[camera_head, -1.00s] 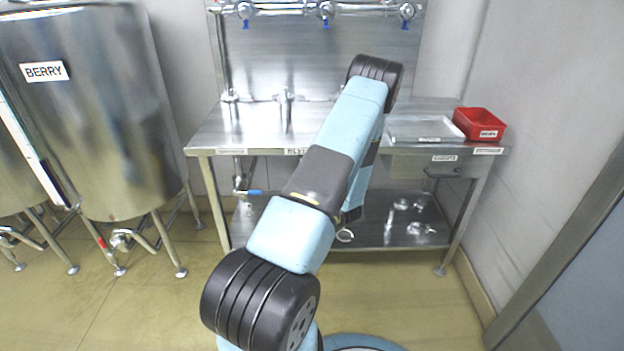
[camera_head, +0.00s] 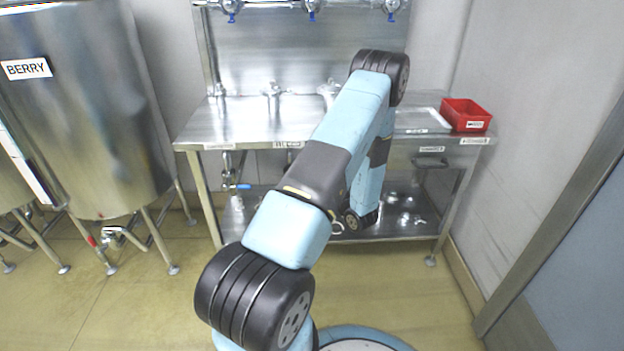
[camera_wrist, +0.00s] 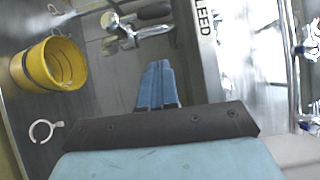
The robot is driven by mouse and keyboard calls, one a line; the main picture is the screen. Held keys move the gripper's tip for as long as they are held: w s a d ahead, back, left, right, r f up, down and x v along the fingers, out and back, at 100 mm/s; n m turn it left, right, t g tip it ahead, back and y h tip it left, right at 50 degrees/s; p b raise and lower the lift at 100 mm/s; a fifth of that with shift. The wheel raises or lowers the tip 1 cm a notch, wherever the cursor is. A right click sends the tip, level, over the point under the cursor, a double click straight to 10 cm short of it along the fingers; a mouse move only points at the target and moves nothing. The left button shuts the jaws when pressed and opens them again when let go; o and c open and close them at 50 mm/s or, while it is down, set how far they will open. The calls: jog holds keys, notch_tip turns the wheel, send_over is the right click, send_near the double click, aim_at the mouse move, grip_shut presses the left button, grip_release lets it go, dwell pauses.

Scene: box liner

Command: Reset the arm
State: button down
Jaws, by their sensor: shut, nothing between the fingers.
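My arm, light blue with black joints, reaches up from the bottom of the head view and bends in front of the steel bench (camera_head: 240,125). My gripper (camera_wrist: 158,68) shows in the wrist view as two blue fingers pressed together, with nothing between them. It points toward a metal valve (camera_wrist: 122,30) and lies left of the bench edge labelled "LEED". The gripper is hidden behind my arm in the head view.
A yellow bucket (camera_wrist: 48,64) and a white ring (camera_wrist: 42,130) are left of my gripper in the wrist view. A red bin (camera_head: 466,114) sits at the bench's right end. A tank labelled "BERRY" (camera_head: 85,120) stands left. The floor in front is clear.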

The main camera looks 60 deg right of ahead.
jog(key=shift+v, duration=1.65)
